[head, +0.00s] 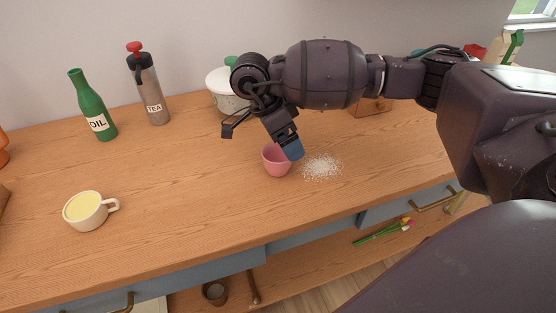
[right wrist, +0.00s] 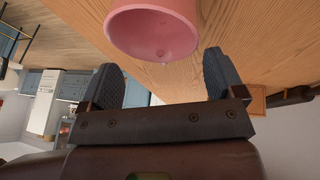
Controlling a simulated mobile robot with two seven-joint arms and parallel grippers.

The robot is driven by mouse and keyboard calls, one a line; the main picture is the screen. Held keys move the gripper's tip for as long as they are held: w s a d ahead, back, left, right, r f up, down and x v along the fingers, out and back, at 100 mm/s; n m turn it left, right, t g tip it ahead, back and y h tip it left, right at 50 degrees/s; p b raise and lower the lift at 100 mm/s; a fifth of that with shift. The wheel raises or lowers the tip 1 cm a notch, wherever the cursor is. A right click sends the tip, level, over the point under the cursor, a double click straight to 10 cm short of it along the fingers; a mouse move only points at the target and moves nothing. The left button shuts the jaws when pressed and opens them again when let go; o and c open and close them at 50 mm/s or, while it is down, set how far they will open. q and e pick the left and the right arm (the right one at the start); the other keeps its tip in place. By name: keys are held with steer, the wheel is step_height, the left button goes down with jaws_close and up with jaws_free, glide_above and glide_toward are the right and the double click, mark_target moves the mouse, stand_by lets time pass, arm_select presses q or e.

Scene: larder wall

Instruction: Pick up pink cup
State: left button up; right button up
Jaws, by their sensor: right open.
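The pink cup (head: 275,165) stands upright on the wooden counter, near its middle. My right gripper (head: 289,146) reaches down from above and behind the cup, close to its right side, and partly covers it in the head view. In the right wrist view, the pink cup (right wrist: 155,32) is large at the top, just beyond the two spread fingers (right wrist: 160,75). The right gripper is open with nothing between its fingers; I cannot tell whether a finger touches the cup. My left gripper is not in view.
White grains (head: 322,167) lie right of the cup. A white pot (head: 224,92) stands behind it. The green oil bottle (head: 92,106), tea flask (head: 148,88) and yellow-filled mug (head: 87,211) are at left. The counter (head: 190,185) between mug and cup is clear.

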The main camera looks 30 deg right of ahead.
steer(key=x, duration=0.3)
steer(key=shift+s+d+f, duration=0.1)
steer(key=shift+d+f, duration=0.2)
steer(key=shift+c, duration=0.2)
jaws_close()
